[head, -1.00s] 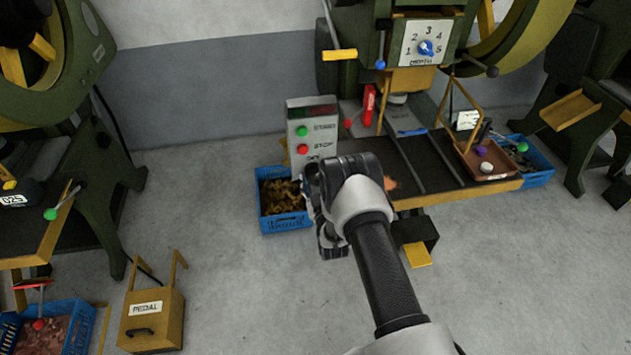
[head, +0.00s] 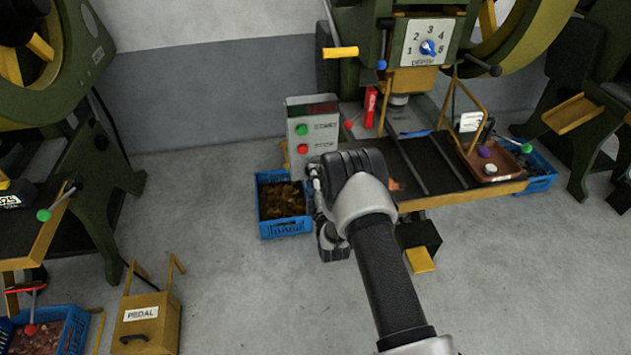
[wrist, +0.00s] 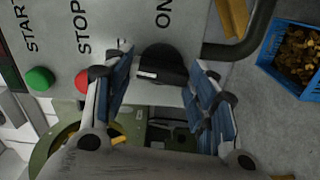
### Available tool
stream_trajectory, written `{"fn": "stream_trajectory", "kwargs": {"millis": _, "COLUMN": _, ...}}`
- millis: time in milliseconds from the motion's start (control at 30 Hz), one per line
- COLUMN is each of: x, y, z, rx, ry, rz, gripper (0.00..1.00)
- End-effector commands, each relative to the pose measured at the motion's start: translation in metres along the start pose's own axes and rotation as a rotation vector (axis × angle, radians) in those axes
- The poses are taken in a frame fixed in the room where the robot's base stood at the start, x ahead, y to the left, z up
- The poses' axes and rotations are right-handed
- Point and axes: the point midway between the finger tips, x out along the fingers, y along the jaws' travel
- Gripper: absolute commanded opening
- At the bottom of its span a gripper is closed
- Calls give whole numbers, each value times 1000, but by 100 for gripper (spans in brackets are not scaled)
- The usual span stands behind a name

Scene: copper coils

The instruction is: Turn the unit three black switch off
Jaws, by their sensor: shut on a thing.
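The black switch (wrist: 162,62) is a round knob with a short white mark, on the grey control box (wrist: 110,22) below the letters "ON" in the wrist view. My gripper (wrist: 163,57) has one finger on each side of the knob and is shut on it. In the head view my gripper and wrist (head: 325,215) are in front of the lower part of the control box (head: 303,128), and the switch is hidden behind them. No unit number is readable on the box.
A red STOP button (wrist: 83,80) sits close to the left finger, with a green START button (wrist: 40,78) beyond it. A blue crate of copper-coloured pieces (head: 262,228) stands left of my wrist. A yellow pedal box (head: 165,322) stands at lower left. Floor between is clear.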

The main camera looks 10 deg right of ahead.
Motion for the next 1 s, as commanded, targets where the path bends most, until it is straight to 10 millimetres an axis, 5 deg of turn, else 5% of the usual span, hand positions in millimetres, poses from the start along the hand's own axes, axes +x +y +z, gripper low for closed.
{"fn": "stream_trajectory", "kwargs": {"millis": 900, "x": 0, "y": 0, "z": 0, "rx": -173, "ry": -1, "rz": -2, "gripper": 28}}
{"fn": "stream_trajectory", "kwargs": {"millis": 933, "x": 0, "y": 0, "z": 0, "rx": -173, "ry": -1, "rz": -2, "gripper": 54}}
{"fn": "stream_trajectory", "kwargs": {"millis": 1000, "x": 0, "y": 0, "z": 0, "rx": -172, "ry": -1, "rz": -1, "gripper": 59}}
